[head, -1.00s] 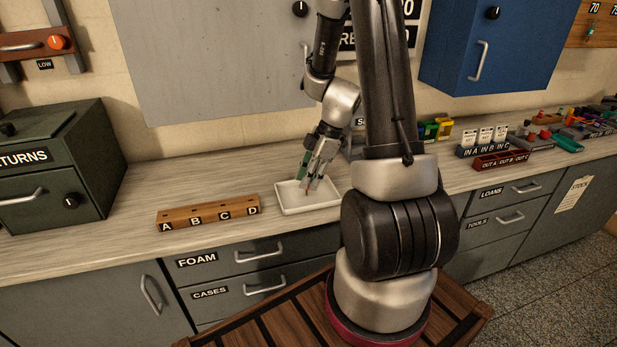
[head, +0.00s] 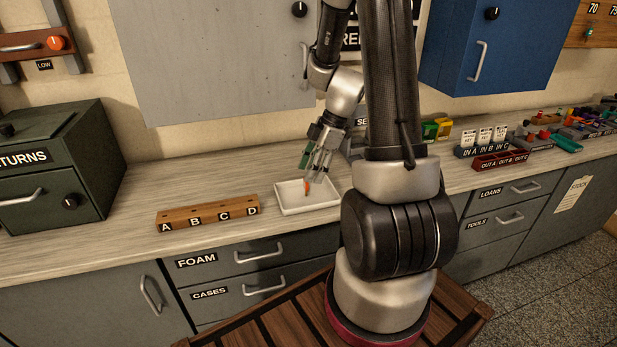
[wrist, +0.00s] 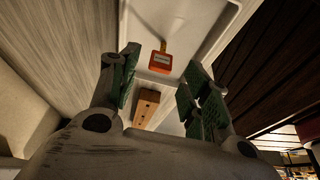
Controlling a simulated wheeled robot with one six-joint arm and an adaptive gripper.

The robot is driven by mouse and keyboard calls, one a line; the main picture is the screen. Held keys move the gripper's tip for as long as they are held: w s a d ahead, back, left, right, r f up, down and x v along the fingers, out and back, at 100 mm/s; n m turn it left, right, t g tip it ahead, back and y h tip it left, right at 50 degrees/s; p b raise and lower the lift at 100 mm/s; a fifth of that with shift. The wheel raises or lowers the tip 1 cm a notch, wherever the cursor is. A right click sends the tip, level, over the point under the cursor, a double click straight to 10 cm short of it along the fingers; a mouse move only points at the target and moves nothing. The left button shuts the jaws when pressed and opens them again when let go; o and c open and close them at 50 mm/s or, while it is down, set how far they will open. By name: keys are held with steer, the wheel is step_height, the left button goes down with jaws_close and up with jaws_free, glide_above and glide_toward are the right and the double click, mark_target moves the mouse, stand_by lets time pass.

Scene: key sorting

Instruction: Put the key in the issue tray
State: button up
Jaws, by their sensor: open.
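The white issue tray (head: 288,207) sits on the counter in front of my arm. The key's orange tag (wrist: 161,62) lies on the tray floor in the wrist view, with a thin key shaft pointing up the picture from it. In the head view the orange tag (head: 307,187) shows inside the tray, just below the fingers. My gripper (head: 313,171) is above the tray, fingers spread apart. The wrist view shows the tag beyond the open fingers, with nothing held between them.
A wooden block lettered A to D (head: 209,212) lies left of the tray. A dark green returns box (head: 60,165) stands at the far left. In and out trays (head: 500,160) and a blue cabinet (head: 490,45) are to the right. Bare counter lies behind the block.

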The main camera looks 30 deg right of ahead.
steer(key=w+v, duration=0.1)
steer(key=v, duration=0.7)
steer(key=s+a+r+m+t+h, duration=0.1)
steer(key=s+a+r+m+h, duration=0.1)
steer(key=s+r+m, duration=0.5)
steer(key=s+a+r+m+t+h, duration=0.2)
steer(key=s+a+r+m, duration=0.3)
steer(key=s, duration=0.6)
step_height(320, 180, up, 3)
steer(key=m, duration=0.2)
steer(key=shift+a+m, duration=0.25)
steer(key=shift+m, duration=0.15)
steer(key=shift+f, duration=0.1)
